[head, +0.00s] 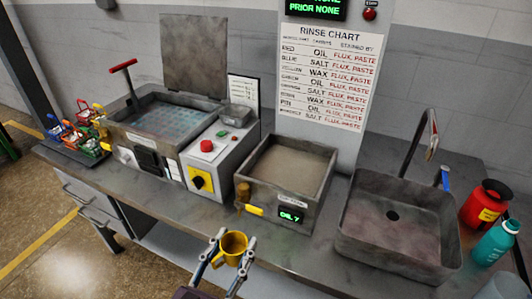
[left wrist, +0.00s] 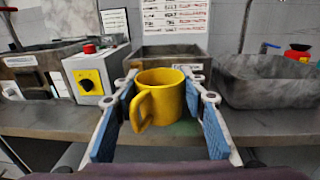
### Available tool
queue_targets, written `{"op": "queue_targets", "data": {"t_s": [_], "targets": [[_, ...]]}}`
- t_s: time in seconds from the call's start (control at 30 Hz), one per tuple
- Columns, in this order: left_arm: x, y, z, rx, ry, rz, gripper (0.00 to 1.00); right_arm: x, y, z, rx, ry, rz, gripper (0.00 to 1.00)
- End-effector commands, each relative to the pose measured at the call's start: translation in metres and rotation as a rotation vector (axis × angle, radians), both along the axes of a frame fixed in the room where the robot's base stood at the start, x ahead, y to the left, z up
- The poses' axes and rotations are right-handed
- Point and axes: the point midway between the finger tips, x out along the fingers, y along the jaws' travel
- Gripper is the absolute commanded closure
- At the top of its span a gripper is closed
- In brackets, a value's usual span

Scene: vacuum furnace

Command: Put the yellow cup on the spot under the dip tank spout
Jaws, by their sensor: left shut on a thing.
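The yellow cup (head: 233,246) is upright between the fingers of my left gripper (head: 233,250), in front of the counter edge. In the left wrist view the cup (left wrist: 160,95) sits between the two blue finger pads, its handle toward the camera. The dip tank (head: 287,170) is the open grey box with a green "OIL 7" display. A brown and yellow spout fitting (head: 243,192) is on its front left. The spot under the spout is not clearly seen; a faint greenish patch shows behind the cup in the wrist view. My right gripper is not in view.
Left of the tank stands a control box (head: 205,165) with a red button and yellow switch, beside a larger basin (head: 160,120). A sink (head: 395,225) with a faucet is on the right. A red container (head: 485,204) and teal bottle (head: 496,242) stand beyond it.

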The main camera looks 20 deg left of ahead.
Motion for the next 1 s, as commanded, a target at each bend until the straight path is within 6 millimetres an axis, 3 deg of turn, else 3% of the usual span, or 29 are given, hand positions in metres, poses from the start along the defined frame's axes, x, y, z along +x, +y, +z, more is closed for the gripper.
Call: {"op": "queue_targets", "data": {"t_s": [0.23, 0.63, 0.8, 1.0], "targets": [[0.024, 0.021, 0.01, -0.003, -0.009, 0.071, 0.9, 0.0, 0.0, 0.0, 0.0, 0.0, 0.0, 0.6], [0.12, 0.113, 0.056, -0.006, -0.009, 0.354, 0.9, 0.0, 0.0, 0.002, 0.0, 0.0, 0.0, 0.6], [0.142, 0.13, 0.068, -0.003, -0.004, 0.392, 0.9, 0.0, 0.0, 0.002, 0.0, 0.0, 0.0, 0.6], [0.149, 0.134, 0.072, -0.001, -0.001, 0.4, 0.9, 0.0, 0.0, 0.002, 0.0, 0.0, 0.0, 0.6]]}}
